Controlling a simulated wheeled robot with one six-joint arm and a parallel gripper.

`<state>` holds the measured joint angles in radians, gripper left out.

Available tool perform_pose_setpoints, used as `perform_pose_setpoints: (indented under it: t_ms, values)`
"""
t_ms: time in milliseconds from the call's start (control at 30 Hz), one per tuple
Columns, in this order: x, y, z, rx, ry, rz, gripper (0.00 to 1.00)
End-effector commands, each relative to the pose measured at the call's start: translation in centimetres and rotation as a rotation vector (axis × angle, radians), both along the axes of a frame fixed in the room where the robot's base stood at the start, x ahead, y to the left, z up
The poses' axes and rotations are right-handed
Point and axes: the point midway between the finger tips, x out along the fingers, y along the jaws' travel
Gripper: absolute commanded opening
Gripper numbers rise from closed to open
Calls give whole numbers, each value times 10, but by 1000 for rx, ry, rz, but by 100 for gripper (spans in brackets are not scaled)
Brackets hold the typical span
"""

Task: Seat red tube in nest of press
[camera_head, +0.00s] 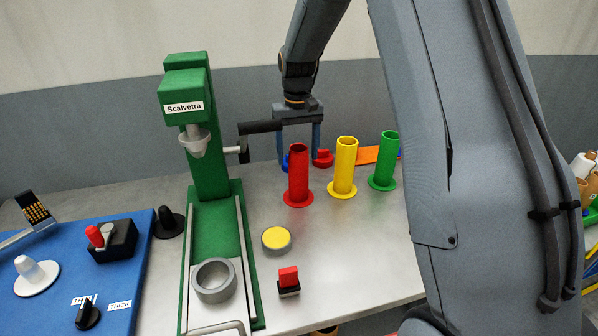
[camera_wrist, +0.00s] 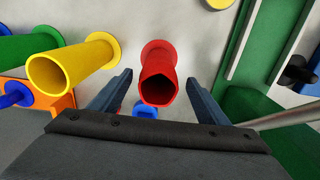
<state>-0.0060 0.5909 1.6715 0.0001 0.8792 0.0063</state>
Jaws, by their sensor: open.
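The red tube (camera_head: 298,178) stands upright on its round flange on the grey table, right of the green press (camera_head: 211,220). Its open top faces the camera in the wrist view (camera_wrist: 157,88). My gripper (camera_head: 299,158) is open, its two fingers pointing down near the tube's top. In the wrist view the fingers (camera_wrist: 158,80) lie left and right of the tube with gaps, holding nothing. I cannot tell how far the tube is from the plane of the fingers. The nest (camera_head: 214,281) is a grey ring at the front of the press base, and it looks empty.
A yellow tube (camera_head: 344,166) and a green tube (camera_head: 384,160) stand right of the red one. A yellow disc (camera_head: 276,239) and a red-topped switch (camera_head: 289,281) sit beside the press. The press's black-gripped handle (camera_head: 260,127) reaches toward my gripper. A blue board (camera_head: 70,270) lies left.

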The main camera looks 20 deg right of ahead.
Motion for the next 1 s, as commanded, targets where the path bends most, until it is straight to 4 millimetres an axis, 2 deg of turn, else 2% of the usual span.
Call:
perform_pose_setpoints:
  t_ms: [300, 567, 833, 1000]
  values:
    - [1, -2, -34, 0, 2, 0, 69]
    - [1, -2, -38, 0, 0, 0, 69]
    - [1, -2, -37, 0, 0, 0, 26]
    - [1, -2, -37, 0, 0, 0, 25]
